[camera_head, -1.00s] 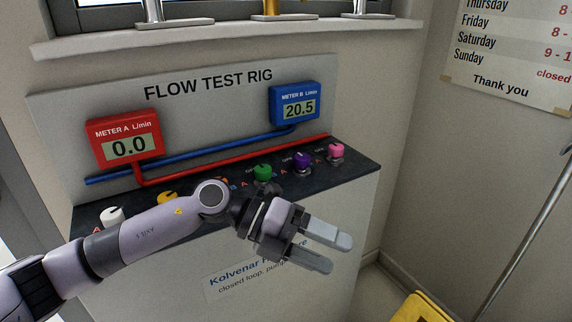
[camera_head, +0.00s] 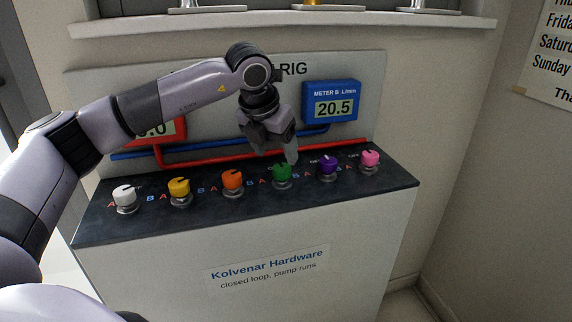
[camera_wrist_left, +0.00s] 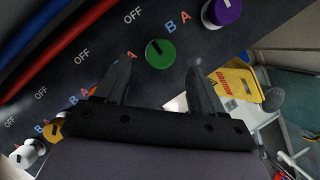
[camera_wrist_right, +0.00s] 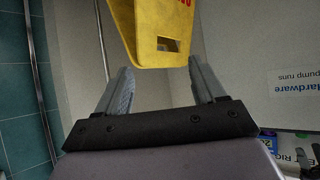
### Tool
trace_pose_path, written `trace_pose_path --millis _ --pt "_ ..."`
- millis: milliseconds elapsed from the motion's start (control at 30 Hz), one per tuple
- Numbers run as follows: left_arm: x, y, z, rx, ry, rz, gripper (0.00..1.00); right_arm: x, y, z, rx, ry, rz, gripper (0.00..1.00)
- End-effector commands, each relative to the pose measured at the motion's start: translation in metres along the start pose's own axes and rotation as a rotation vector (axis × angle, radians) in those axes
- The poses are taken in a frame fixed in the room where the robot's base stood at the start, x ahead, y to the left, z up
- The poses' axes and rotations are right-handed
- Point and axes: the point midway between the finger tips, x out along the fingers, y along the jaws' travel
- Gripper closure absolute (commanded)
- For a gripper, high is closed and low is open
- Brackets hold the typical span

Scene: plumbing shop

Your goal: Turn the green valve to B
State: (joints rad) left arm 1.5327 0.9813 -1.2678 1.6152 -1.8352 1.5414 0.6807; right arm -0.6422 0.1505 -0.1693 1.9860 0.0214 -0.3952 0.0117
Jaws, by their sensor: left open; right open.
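The green valve (camera_head: 282,173) is a round knob on the dark bench top, between the orange and purple knobs. It also shows in the left wrist view (camera_wrist_left: 160,53), with a dark pointer mark and the letters A and B around it. My left gripper (camera_head: 277,158) is open, pointing down above and just behind the green knob. In the left wrist view the knob lies ahead of its fingertips, roughly between them, and does not appear gripped. My right gripper (camera_wrist_right: 158,75) is open and empty, away from the bench.
White (camera_head: 125,195), yellow (camera_head: 179,187), orange (camera_head: 232,180), purple (camera_head: 328,164) and pink (camera_head: 370,159) knobs share the bench top (camera_head: 330,195). Meter B (camera_head: 333,106) reads 20.5; meter A (camera_head: 152,132) is partly hidden by my arm. A yellow sign (camera_wrist_right: 150,35) stands near my right gripper.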

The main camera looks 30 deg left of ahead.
Motion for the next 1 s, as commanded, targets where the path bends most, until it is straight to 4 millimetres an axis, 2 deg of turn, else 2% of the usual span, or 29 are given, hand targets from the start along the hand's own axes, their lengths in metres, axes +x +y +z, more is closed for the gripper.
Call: trace_pose_path --millis 100,300,433,667,700,767,800,867,1000 --pt "0.02 0.0 -0.001 0.001 0.003 0.0 0.31 -0.001 -0.001 -0.001 0.001 0.0 0.0 0.31" --pt "0.046 -0.001 0.0 0.001 0.003 -0.002 0.31 -0.001 -0.002 -0.003 0.007 0.002 0.0 0.31" --pt "0.053 -0.001 0.0 0.001 0.001 -0.003 0.31 -0.001 -0.003 -0.002 0.011 0.002 0.0 0.31" --pt "0.054 -0.001 0.0 0.002 0.0 -0.003 0.31 -0.001 -0.002 0.0 0.01 -0.002 0.001 0.31" --pt "0.054 -0.001 0.0 0.002 0.0 -0.003 0.38 -0.001 -0.002 0.0 0.01 -0.002 0.001 0.31" --pt "0.054 -0.001 0.0 0.002 0.0 -0.003 0.57 -0.001 -0.002 0.0 0.01 -0.002 0.001 0.31" --pt "0.054 -0.001 0.0 0.002 0.0 -0.003 0.7 -0.001 -0.002 0.0 0.01 -0.002 0.002 0.31" --pt "0.054 -0.001 0.0 0.002 0.0 -0.003 0.87 -0.001 -0.002 0.0 0.01 -0.002 0.002 0.31" --pt "0.054 -0.001 0.0 0.003 0.0 -0.004 0.87 -0.001 -0.001 0.0 0.008 -0.002 0.003 0.31"
